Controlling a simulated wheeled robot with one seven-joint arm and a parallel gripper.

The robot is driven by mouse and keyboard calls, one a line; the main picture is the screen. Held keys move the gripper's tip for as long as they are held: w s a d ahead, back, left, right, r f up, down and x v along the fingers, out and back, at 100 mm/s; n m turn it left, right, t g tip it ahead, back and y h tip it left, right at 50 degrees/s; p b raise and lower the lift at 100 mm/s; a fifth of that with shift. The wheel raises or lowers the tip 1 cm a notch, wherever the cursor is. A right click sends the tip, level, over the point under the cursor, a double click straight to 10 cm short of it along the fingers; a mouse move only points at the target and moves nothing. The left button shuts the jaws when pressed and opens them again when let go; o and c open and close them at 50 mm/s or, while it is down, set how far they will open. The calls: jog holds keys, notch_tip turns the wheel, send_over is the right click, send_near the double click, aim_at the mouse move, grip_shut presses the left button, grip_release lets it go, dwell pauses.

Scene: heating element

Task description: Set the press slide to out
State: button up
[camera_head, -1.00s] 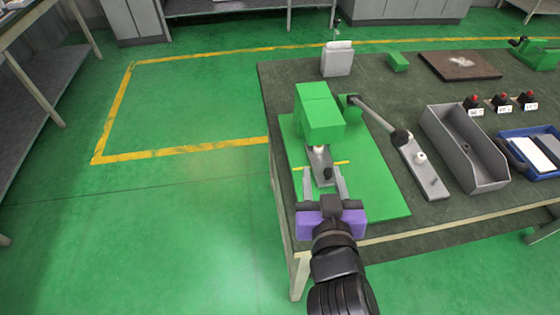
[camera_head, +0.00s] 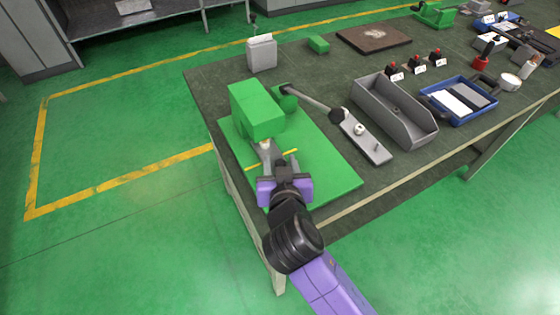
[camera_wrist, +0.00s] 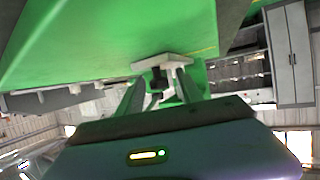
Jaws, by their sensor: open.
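The green press (camera_head: 258,110) stands at the near left corner of the bench, on a green base plate (camera_head: 325,165). Its grey slide (camera_head: 266,148) shows under the front of the press head; it also appears in the wrist view (camera_wrist: 160,62) with a dark knob (camera_wrist: 159,80). My gripper (camera_head: 269,166) is at the front of the slide, over the base plate. In the wrist view my gripper (camera_wrist: 158,92) is open, one finger on each side of the knob. I cannot tell whether either finger touches it. My gripper body hides part of the slide in the head view.
The press lever with a black ball (camera_head: 337,116) reaches right, over a grey plate (camera_head: 368,140). A grey bin (camera_head: 395,115) and a blue tray (camera_head: 461,108) stand further right. A light box (camera_head: 262,53) is behind the press. The floor left of the bench is clear.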

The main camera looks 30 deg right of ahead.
jog(key=shift+w+d, duration=0.1)
grip_shut()
dwell(1.4)
